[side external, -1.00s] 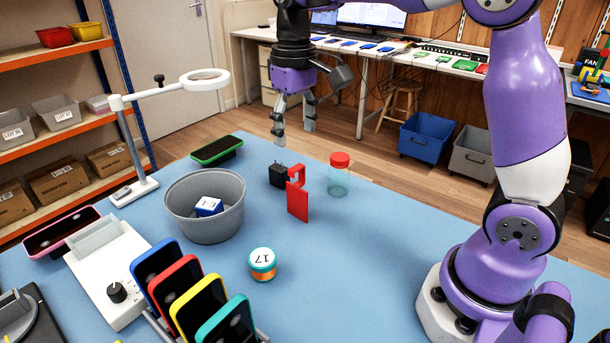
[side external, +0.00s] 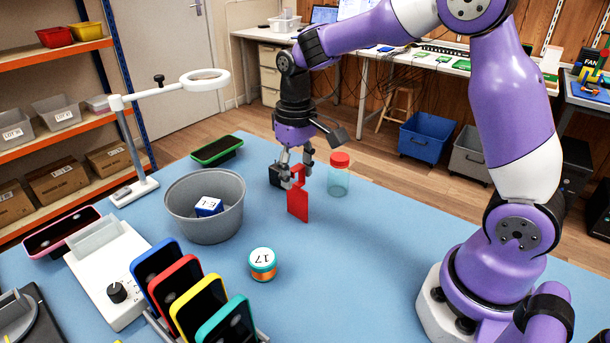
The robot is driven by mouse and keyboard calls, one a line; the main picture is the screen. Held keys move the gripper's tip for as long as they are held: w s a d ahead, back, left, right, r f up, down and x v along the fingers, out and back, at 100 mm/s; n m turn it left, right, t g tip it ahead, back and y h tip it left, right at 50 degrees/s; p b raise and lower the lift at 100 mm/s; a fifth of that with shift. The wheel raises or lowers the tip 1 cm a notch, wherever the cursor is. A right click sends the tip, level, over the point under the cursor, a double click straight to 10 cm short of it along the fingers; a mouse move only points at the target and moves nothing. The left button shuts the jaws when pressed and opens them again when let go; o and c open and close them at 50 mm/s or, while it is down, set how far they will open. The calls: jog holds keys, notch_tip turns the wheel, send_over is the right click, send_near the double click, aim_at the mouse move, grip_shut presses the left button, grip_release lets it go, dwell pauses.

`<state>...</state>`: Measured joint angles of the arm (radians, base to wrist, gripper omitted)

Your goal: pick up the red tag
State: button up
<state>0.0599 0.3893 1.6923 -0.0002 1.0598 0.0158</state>
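The red tag (side external: 298,205) stands upright on the blue table, right of the grey bucket, with a narrower hooked upper part. My gripper (side external: 291,181) has its fingertips at the tag's upper part, pointing down. The fingers overlap the top of the tag and partly hide it. At this size I cannot tell whether they are closed on it or only around it.
A clear jar with a red lid (side external: 339,178) stands close on the right. The grey bucket (side external: 180,212) holds a blue-and-white cube (side external: 208,206). A numbered round container (side external: 262,263) stands in front. Table right of it is clear.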

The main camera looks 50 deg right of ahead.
jog(key=c, duration=0.3)
jog(key=shift+r, duration=0.1)
